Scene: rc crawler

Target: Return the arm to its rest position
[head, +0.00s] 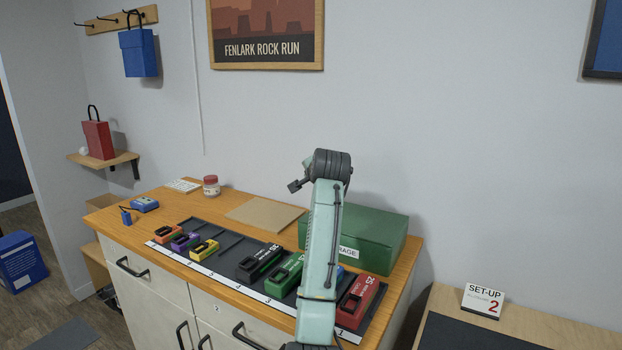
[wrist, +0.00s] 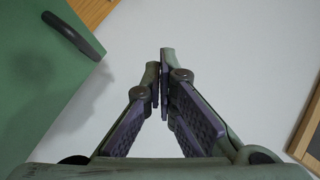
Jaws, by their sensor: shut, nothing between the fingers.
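My arm (head: 321,250) stands in front of the workbench in the head view, with its dark top joint level with the wall below the poster. In the head view the gripper itself is mostly hidden behind the arm; only a small dark part sticks out to the left of the top. In the wrist view my gripper (wrist: 160,80) has its two fingers brought together at the tips. Nothing is between them. The pale wall fills the space beyond the fingers.
A green surface with a dark handle (wrist: 74,34) is close on the left in the wrist view. On the workbench (head: 130,225) are a black numbered tray (head: 221,266) with several coloured blocks, and a green box (head: 376,236) behind my arm. A set-up sign (head: 482,300) stands at right.

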